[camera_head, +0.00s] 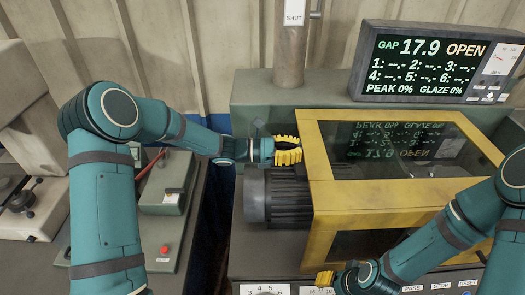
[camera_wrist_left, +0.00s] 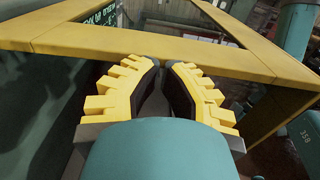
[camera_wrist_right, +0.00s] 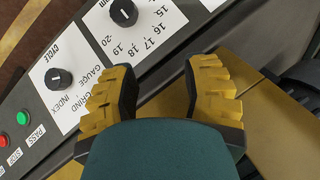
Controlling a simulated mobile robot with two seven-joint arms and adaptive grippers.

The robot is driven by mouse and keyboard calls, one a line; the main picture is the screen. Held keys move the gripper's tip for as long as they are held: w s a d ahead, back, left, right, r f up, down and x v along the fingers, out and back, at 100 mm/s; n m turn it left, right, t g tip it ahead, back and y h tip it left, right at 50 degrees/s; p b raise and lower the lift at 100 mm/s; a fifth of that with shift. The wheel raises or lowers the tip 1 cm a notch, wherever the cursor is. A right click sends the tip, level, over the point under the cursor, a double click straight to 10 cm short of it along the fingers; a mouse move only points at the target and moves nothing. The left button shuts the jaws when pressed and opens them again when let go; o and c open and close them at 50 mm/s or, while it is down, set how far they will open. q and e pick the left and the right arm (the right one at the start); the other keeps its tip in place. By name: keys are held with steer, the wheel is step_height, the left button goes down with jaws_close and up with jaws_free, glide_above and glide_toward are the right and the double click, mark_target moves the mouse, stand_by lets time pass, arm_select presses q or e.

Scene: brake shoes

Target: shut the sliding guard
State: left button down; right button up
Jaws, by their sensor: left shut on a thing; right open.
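The sliding guard (camera_head: 370,194) is a yellow frame with dark see-through panels over the machine, right of the ribbed grey motor (camera_head: 285,197). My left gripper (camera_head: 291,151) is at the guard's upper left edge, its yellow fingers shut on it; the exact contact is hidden. In the left wrist view, the fingertips (camera_wrist_left: 166,62) meet the guard's yellow bar (camera_wrist_left: 150,48). My right gripper (camera_head: 327,279) is low at the guard's front left corner, above the control panel. In the right wrist view its fingers (camera_wrist_right: 165,70) are apart and empty.
The display (camera_head: 436,62) at the back right reads GAP 17.9 OPEN. A post (camera_head: 290,50) with a SHUT sign (camera_head: 294,12) stands behind the guard. Knobs and buttons line the control panel (camera_wrist_right: 150,50) in front. A grey-green box (camera_head: 167,185) with a red button stands left.

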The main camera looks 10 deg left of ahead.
mark_target(386, 146)
arm_select(q)
steer(key=b+x, duration=0.3)
steer(key=x, duration=2.1)
steer(key=shift+d, duration=0.15)
arm_select(e)
step_height(386, 146, down, 4)
steer(key=shift+a+f, duration=0.1)
arm_select(q)
steer(key=shift+d+r, duration=0.1)
steer(key=shift+d, duration=0.05)
arm_select(e)
steer(key=shift+a, duration=0.1)
